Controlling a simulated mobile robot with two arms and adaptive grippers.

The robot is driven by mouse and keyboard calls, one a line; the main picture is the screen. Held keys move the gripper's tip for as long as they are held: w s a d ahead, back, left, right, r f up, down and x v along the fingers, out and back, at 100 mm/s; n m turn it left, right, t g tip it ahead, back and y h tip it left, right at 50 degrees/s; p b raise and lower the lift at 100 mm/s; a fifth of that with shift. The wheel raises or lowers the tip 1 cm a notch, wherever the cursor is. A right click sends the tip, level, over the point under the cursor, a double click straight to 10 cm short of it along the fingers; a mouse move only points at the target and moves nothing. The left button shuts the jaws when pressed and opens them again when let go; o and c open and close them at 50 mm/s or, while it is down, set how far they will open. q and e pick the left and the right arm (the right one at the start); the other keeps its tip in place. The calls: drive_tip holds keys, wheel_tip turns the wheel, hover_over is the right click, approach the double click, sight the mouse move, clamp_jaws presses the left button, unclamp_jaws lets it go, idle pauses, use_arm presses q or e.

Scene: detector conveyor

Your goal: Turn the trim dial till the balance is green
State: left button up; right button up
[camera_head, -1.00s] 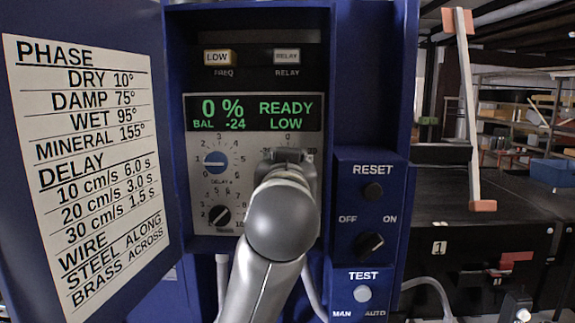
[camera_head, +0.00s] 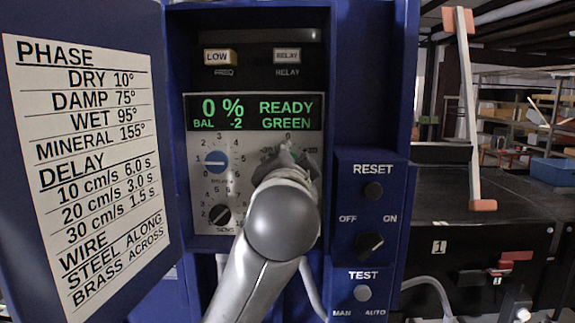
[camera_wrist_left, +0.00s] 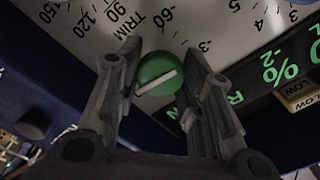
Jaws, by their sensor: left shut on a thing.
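The trim dial is a round green knob with a white pointer bar (camera_wrist_left: 157,73), on the light dial panel in the left wrist view. My left gripper (camera_wrist_left: 160,62) is shut on it, with one finger on each side. In the head view the left gripper (camera_head: 287,160) is at the right dial of the panel, and my own wrist hides most of that dial. The display (camera_head: 252,112) reads 0 %, BAL -2, READY, GREEN. My right gripper is not in view.
A blue delay dial (camera_head: 216,162) and a black sens dial (camera_head: 220,215) are close left of my wrist. A raised control box (camera_head: 346,205) with a reset button and switches is at right. An open door with a phase chart (camera_head: 85,165) is at left.

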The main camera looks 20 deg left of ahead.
use_arm(q)
drive_tip(key=shift+f+m, duration=0.25)
drive_tip(key=shift+m, duration=0.35)
drive_tip(key=o, duration=0.8)
drive_tip(key=shift+o, duration=1.3)
drive_tip(key=shift+d+r, duration=0.1)
drive_tip(key=shift+r, duration=0.1)
drive_tip(key=shift+s, duration=0.1)
drive_tip(key=v, duration=1.1)
drive_tip(key=shift+s+d, duration=0.2)
drive_tip(key=shift+s, duration=0.1)
drive_tip(key=shift+s+a, duration=0.1)
drive_tip(key=shift+s, duration=0.05)
